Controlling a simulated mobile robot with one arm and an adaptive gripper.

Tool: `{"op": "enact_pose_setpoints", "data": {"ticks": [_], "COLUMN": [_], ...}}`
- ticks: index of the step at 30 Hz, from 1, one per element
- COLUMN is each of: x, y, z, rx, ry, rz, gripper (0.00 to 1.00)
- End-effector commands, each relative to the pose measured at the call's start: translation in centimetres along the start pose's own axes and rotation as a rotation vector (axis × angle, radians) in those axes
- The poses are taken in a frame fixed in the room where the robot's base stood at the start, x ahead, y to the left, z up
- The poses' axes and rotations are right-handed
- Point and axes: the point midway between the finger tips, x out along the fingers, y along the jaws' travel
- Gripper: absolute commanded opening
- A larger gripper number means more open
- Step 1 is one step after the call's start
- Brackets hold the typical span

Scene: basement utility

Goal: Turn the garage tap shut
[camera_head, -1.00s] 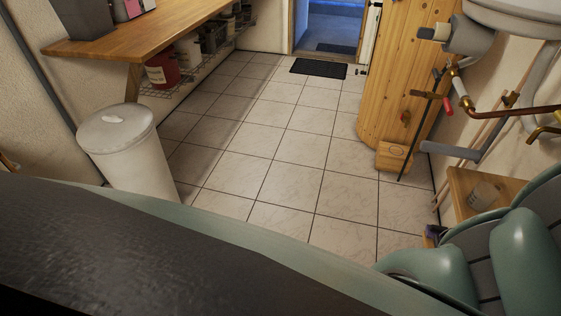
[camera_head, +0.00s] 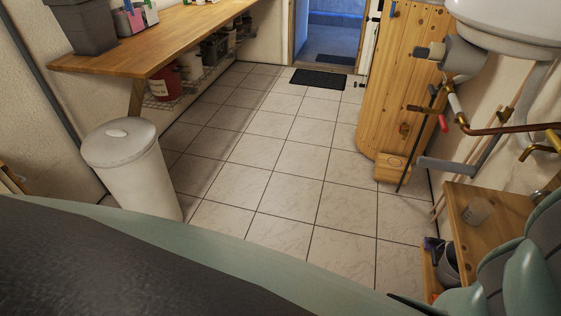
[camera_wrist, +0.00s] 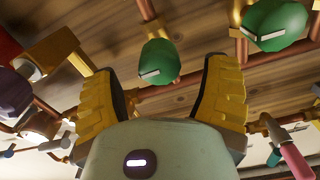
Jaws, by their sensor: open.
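In the wrist view my gripper (camera_wrist: 163,84) is open, its two yellow-padded fingers spread with nothing between the pads. Beyond the gap hangs a green tap handle (camera_wrist: 160,60) with a white mark, on copper pipework. A second green handle (camera_wrist: 275,25) is to the upper right. A purple handle (camera_wrist: 14,95) is at the left edge and a pink-red lever (camera_wrist: 292,152) at lower right. I see no readable label, so I cannot tell which is the garage tap. My gripper is not visible in the head view.
In the head view, a red lever valve (camera_head: 443,122) and a brass tap (camera_head: 541,146) sit on the right wall. A wooden shelf (camera_head: 500,232) holding a glass (camera_head: 477,211) is below. A white bin (camera_head: 130,165) stands left. The tiled floor (camera_head: 285,160) is clear.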

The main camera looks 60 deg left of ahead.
Motion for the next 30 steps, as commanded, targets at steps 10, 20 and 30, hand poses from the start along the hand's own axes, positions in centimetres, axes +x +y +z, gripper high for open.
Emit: {"op": "enact_pose_setpoints", "data": {"ticks": [10, 20, 30], "x": [3.1, 3.9, 3.9], "y": [0.1, 0.1, 0.1], "z": [-0.1, 0.0, 0.0], "rx": [0.001, 0.0, 0.0], "ry": [-0.001, -0.001, -0.001], "rz": [0.003, 0.002, 0.002], "gripper": [0.75, 0.75, 0.66]}}
